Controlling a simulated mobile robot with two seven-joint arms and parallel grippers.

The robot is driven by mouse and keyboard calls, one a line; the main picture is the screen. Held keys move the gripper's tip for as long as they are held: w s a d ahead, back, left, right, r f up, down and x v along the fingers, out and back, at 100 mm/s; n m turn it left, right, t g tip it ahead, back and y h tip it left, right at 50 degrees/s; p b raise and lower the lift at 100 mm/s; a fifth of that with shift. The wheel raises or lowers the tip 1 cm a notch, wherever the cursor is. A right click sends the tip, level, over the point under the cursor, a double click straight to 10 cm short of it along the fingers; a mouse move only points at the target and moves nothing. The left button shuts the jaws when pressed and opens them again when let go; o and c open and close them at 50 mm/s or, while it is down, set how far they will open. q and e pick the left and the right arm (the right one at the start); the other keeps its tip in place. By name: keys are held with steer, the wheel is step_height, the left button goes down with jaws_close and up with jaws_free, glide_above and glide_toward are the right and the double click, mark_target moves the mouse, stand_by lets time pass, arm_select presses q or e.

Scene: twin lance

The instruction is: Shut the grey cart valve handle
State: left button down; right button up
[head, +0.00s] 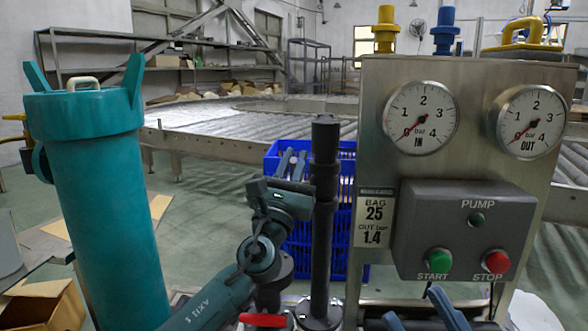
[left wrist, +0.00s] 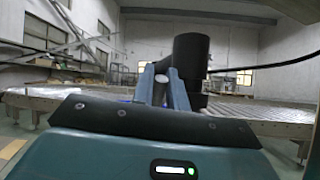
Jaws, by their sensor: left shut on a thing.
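My left gripper (head: 291,163) is just left of an upright dark post (head: 325,150) in the head view. Its blue-grey fingers also show in the left wrist view (left wrist: 162,88), with a small gap between them and the post (left wrist: 190,55) behind the right finger. A grey steel cart panel (head: 375,100) with gauges stands at the right. A red lever (head: 263,319) lies low near the post's foot. I cannot tell which part is the grey handle. My right gripper (head: 425,312) has its fingers apart at the bottom edge.
A teal cylindrical vessel (head: 100,210) stands at the left. A blue crate (head: 300,235) is behind the post. The pump box (head: 465,230) carries green and red buttons. A roller conveyor (head: 240,130) crosses behind. Floor shows between the vessel and my left arm.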

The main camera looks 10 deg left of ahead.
arm_select(q)
steer(key=c, duration=1.7)
jaws_free()
